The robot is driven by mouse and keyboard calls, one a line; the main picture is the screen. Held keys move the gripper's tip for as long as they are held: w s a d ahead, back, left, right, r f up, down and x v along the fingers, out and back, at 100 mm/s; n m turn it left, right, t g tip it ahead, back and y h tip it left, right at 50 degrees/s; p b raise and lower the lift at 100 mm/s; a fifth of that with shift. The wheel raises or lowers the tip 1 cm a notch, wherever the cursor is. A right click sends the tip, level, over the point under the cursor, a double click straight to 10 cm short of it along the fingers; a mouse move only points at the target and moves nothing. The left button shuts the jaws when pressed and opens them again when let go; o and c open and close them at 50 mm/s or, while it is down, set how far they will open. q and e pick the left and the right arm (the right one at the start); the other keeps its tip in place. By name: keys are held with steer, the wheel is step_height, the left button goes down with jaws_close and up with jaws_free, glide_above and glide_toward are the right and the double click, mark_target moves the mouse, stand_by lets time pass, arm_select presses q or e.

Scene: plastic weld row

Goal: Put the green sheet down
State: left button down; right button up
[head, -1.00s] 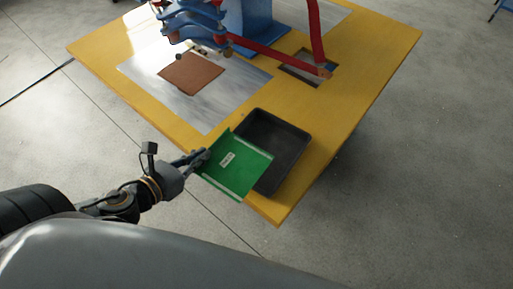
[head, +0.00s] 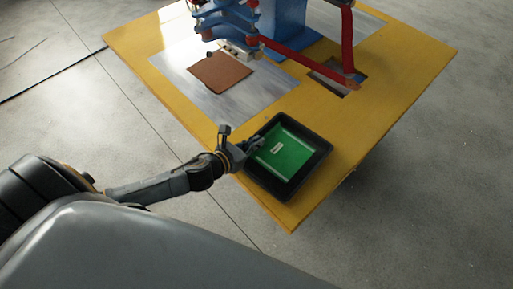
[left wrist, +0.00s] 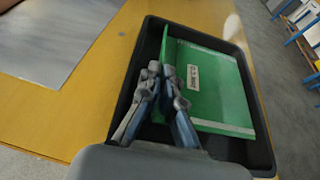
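The green sheet (head: 283,151) has a small white label and now lies within the rim of the black tray (head: 319,146), on the yellow table's near corner. In the left wrist view the sheet (left wrist: 217,95) has an upturned edge on its left side, and the tray (left wrist: 262,150) surrounds it. My left gripper (head: 256,144) reaches over the tray's left rim. Its fingertips (left wrist: 161,72) are close together with the upturned edge between them. Whether the sheet rests fully on the tray floor cannot be told. My right gripper is not in view.
A brown square sheet (head: 220,71) lies on a grey metal plate (head: 232,100) further back. A blue machine (head: 283,22) with a red arm (head: 310,63) stands behind it. A rectangular opening (head: 331,76) is in the yellow table (head: 375,110). The table's right side is clear.

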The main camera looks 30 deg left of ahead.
arm_select(q)
steer(key=shift+w+d+f, duration=0.1)
steer(key=shift+w+f, duration=0.2)
steer(key=shift+f, duration=1.6)
steer(key=shift+f, duration=0.15)
steer(key=c, duration=1.8)
jaws_free()
